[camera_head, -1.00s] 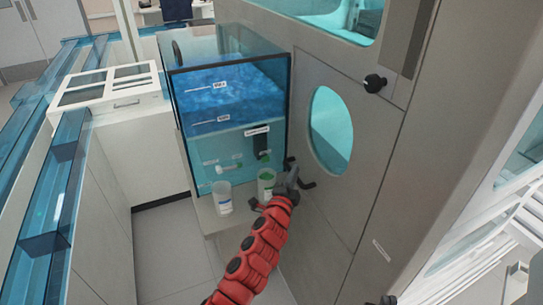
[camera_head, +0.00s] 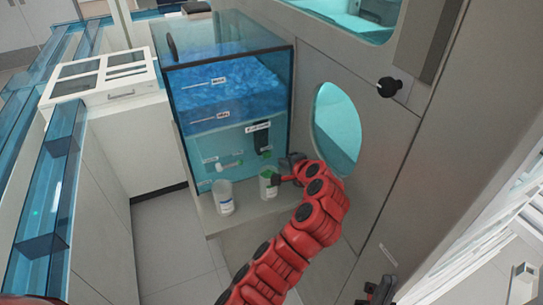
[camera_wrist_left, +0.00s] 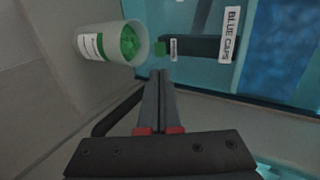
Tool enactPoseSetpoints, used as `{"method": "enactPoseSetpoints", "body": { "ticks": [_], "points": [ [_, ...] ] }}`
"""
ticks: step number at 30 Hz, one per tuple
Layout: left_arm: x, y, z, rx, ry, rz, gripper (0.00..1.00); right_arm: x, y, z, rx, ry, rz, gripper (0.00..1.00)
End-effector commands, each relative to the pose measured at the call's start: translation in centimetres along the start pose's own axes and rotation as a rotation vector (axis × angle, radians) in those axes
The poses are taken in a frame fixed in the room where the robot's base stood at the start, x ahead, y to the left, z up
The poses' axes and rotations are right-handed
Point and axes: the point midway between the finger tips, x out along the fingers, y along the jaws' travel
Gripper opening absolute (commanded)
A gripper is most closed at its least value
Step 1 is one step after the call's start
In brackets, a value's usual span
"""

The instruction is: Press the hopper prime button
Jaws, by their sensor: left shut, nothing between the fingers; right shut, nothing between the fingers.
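The hopper (camera_head: 232,125) is a clear blue box with blue contents behind its front. A small green button (camera_head: 267,154) sits low on its front, below a dark bracket (camera_head: 262,137). In the left wrist view the green button (camera_wrist_left: 160,48) lies just beyond the fingertips, beside a small white label (camera_wrist_left: 174,49). My left gripper (camera_head: 277,180) is shut and empty, in front of the hopper's lower right corner. In the wrist view its fingertips (camera_wrist_left: 158,73) point at the button with a gap seen between. My right gripper (camera_head: 378,290) shows partly at the bottom edge, shut.
A cup with green caps (camera_head: 268,184) stands close to my left gripper, left of the fingers in the wrist view (camera_wrist_left: 90,43). A white cup (camera_head: 223,199) stands beside it. A grey wall with an oval window (camera_head: 337,128) is at the right.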

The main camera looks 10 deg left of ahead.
Motion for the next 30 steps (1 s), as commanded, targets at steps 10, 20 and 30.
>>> {"method": "enactPoseSetpoints", "body": {
  "ticks": [10,20,30],
  "points": [
    [0.9,-0.3,-0.1,-0.001,0.002,-0.003,0.00,0.5,0.0,-0.1,0.000,0.000,0.000,0.00],
    [5.5,-0.3,0.0,-0.002,-0.001,0.001,0.00,1.9,0.1,-0.3,0.000,0.000,0.000,0.00],
    [8.9,-0.3,0.0,-0.006,0.000,-0.002,0.00,2.6,0.1,-0.4,0.000,0.000,0.000,0.00]
  ]
}}
